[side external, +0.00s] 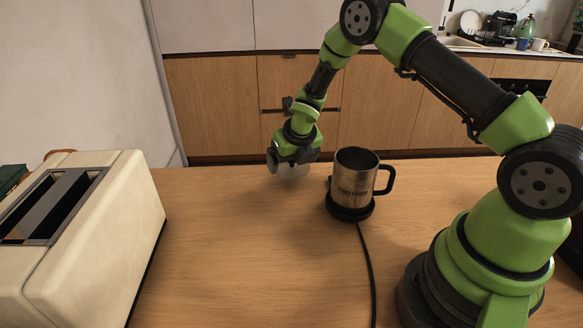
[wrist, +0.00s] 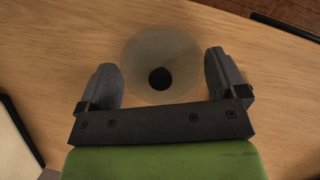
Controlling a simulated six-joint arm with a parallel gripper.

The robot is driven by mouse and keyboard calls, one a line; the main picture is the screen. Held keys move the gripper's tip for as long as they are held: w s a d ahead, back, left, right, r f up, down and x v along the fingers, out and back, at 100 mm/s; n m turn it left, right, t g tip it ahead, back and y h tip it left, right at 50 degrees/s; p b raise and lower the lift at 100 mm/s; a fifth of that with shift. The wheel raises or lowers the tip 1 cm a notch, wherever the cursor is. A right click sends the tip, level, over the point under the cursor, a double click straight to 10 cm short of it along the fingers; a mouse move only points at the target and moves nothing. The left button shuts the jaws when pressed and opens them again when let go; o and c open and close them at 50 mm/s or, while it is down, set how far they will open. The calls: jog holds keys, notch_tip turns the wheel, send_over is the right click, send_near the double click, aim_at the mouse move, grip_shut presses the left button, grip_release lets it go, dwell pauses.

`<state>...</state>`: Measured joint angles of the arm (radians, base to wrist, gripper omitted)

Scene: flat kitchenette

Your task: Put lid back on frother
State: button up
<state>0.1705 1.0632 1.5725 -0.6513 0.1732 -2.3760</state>
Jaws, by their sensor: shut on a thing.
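The frother (side external: 353,182) is a steel mug with a black handle, upright on a black base near the back of the counter. Its top is open and dark inside. The lid (side external: 293,172) is a pale, translucent disc below my gripper (side external: 292,160), to the left of the frother and apart from it. In the wrist view the lid (wrist: 143,64) shows a black knob at its middle and lies between the two grey fingers of my gripper (wrist: 165,77). My gripper is shut on the lid. How high the lid is above the counter is hard to tell.
A cream toaster (side external: 95,225) stands at the left of the counter (side external: 235,260). A black cable (side external: 369,265) runs from the frother's base towards the front. The counter between toaster and frother is clear. Wooden cabinets (side external: 215,105) stand behind.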

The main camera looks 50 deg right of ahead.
notch_tip(320, 180, up, 6)
jog(key=shift+r, duration=0.1)
jog(key=shift+s+a+r+m, duration=0.1)
jog(key=shift+r+m, duration=0.3)
jog(key=shift+r, duration=0.1)
jog(key=shift+s+a+r+m+h, duration=0.15)
jog(key=shift+r+m+h, duration=0.1)
jog(key=shift+m, duration=0.3)
jog(key=shift+s+a+r+m+h, duration=0.15)
jog(key=shift+m+h, duration=0.1)
jog(key=shift+m, duration=0.3)
jog(key=s+a+r+m+g+y, duration=0.1)
jog(key=s+a+r+m+g, duration=0.45)
jog(key=m, duration=0.85)
jog(key=s+d+r+m+g+y, duration=0.1)
jog(key=s+r+m+g+y, duration=0.15)
jog(key=r+m, duration=0.9)
jog(key=s+d+f+n+h, duration=0.2)
jog(key=s+d+f+h, duration=0.1)
jog(key=s+d+f, duration=0.4)
notch_tip(320, 180, down, 7)
jog(key=a, duration=0.1)
jog(key=shift+f, duration=0.2)
jog(key=shift+f+m+y, duration=0.1)
jog(key=shift+m+y, duration=0.15)
